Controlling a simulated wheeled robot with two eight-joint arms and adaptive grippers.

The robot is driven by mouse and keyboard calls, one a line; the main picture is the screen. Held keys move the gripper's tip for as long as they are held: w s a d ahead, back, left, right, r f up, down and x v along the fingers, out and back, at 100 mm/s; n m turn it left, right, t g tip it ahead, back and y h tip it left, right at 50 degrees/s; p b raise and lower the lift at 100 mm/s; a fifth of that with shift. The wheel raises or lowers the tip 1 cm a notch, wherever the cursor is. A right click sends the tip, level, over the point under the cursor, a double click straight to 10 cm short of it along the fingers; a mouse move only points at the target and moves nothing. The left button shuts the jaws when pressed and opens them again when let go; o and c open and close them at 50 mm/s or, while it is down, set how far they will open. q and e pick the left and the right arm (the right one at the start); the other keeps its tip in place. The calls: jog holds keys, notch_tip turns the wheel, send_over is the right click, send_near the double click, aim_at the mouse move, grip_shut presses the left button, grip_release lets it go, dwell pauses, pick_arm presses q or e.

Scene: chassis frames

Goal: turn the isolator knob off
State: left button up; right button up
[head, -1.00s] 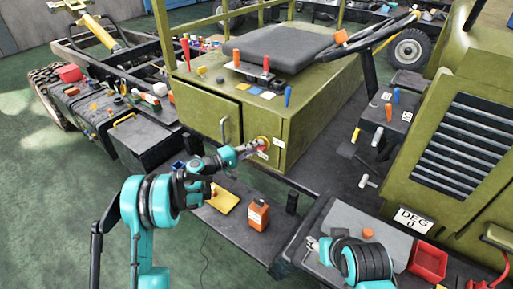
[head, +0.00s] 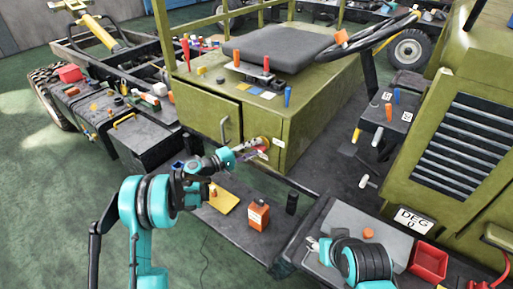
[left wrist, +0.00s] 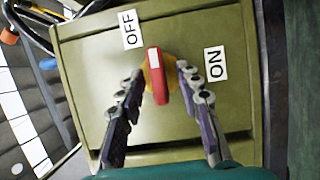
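The isolator knob is a red handle with a white mark at one end, on a yellow round base, in the left wrist view (left wrist: 156,80). It is on the olive box's front and shows in the head view (head: 263,143). The OFF label (left wrist: 130,29) is up and left of it, the ON label (left wrist: 214,63) to its right. The handle stands near upright in that view, its white end between the labels. My left gripper (left wrist: 160,82) is open, one finger each side of the handle, with visible gaps. My right gripper (head: 314,244) is low at the right; its fingers are unclear.
A cabinet door with a handle (head: 224,129) is left of the knob. A red tray (head: 428,262) is at the right.

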pick_arm(q)
jog(key=v, duration=1.1)
jog(key=shift+s+a+f, duration=0.1)
jog(key=s+d+r+m+g+y, duration=0.1)
jog(key=s+d+r+g+y, duration=0.1)
jog(key=s+d+r+y, duration=0.25)
jog(key=s+a+m+y, duration=0.2)
jog(key=s+a+y, duration=0.3)
jog(key=s, duration=1)
jog(key=s+a+f+m+y, duration=0.1)
jog(key=s+a+m+y, duration=0.2)
jog(key=s, duration=1.2)
jog(key=a+y, duration=0.3)
jog(key=a, duration=0.1)
jog(key=shift+a+f, duration=0.2)
